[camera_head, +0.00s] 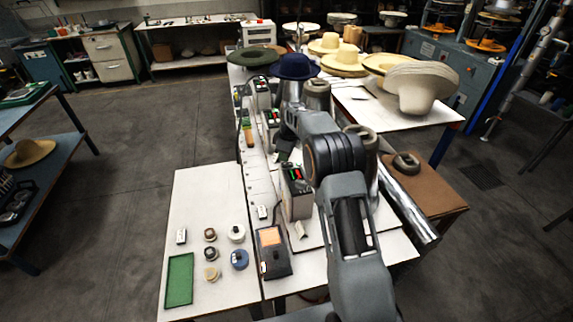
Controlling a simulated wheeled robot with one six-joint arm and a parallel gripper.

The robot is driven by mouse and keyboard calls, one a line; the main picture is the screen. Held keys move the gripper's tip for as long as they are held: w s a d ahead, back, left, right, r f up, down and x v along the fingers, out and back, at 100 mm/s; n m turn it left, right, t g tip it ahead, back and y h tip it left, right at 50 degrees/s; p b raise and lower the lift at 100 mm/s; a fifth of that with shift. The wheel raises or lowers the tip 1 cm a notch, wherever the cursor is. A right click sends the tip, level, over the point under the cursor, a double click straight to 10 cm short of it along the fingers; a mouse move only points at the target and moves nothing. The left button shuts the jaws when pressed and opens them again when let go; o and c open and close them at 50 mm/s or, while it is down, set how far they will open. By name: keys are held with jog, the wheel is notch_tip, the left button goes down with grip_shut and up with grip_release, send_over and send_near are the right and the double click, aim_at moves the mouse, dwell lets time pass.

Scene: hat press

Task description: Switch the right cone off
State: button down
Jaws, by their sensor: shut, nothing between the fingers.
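A row of control boxes with lit red and green switches stands along the left side of the white bench. The nearest control box (297,198) has its red and green switch (295,174) on top; the middle box (272,118) and far box (262,88) stand behind it. Two grey cones show beside my arm: one farther back (317,94) and a nearer one (367,140), partly hidden by my arm. My gripper (284,154) is small and dark, shut and empty, between the middle and nearest boxes. Whether it touches anything cannot be told. Switch positions are too small to read.
A dark blue hat (295,66) sits behind my arm. A metal pipe (408,213) lies right of my arm.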

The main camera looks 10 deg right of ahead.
aim_at(285, 164)
jog(key=shift+f+b, duration=0.8)
jog(key=shift+f, duration=0.4)
jog(key=shift+r, duration=0.1)
dwell(0.4)
jog(key=shift+r+p, duration=2.35)
jog(key=shift+r, duration=1.1)
